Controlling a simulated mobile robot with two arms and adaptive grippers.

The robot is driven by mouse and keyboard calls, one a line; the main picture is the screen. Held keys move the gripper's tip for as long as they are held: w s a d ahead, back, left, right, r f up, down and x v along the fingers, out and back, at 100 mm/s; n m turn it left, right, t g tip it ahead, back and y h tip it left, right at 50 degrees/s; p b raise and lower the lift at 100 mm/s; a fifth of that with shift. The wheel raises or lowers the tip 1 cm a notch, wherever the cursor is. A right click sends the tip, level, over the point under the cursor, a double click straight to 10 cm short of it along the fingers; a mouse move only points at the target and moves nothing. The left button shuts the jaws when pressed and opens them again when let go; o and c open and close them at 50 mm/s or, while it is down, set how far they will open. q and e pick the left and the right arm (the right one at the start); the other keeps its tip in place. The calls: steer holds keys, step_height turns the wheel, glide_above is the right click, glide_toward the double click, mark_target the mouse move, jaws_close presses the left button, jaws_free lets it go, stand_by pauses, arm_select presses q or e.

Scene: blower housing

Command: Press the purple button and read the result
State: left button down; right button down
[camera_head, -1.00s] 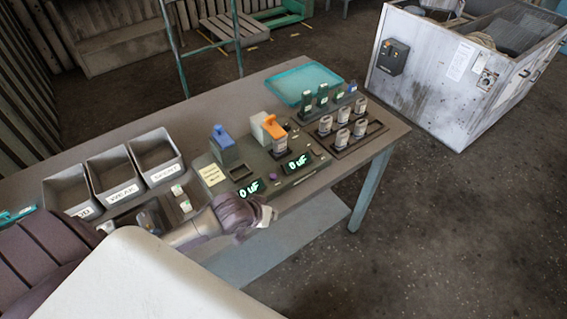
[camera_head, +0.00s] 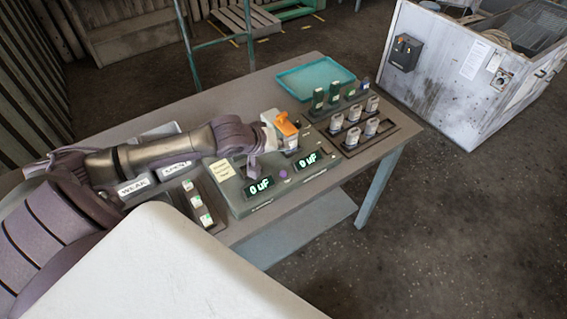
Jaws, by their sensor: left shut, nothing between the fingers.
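The purple button (camera_head: 283,173) sits on the sloped front of a grey-green tester (camera_head: 240,205), between two lit displays. The left display (camera_head: 260,187) and the right display (camera_head: 312,159) both read "0 uF". My left arm reaches in over the bins, and its shut, empty gripper (camera_head: 253,164) hangs above the tester, to the left of the button and apart from it in the picture. The orange lever (camera_head: 286,125) stands behind the button with a capacitor (camera_head: 290,143) under it. My arm hides the blue lever. My right gripper is out of view.
A tray of several capacitors (camera_head: 395,133) and a teal tray (camera_head: 315,75) are on the table's right part. Labelled bins, one marked WEAK (camera_head: 133,187), lie partly behind my arm. A small rack (camera_head: 203,212) stands left of the tester.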

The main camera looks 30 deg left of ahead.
arm_select(q)
steer(key=b, duration=0.8)
glide_above(281, 174)
step_height(281, 174, down, 7)
steer(key=shift+w+r, duration=0.1)
steer(key=shift+r, duration=0.05)
steer(key=shift+f+b, duration=0.3)
steer(key=shift+f, duration=0.8)
steer(key=shift+f, duration=0.35)
steer(key=shift+f, duration=0.5)
stand_by(0.5)
steer(key=shift+r+p, duration=0.85)
steer(key=shift+p, duration=0.45)
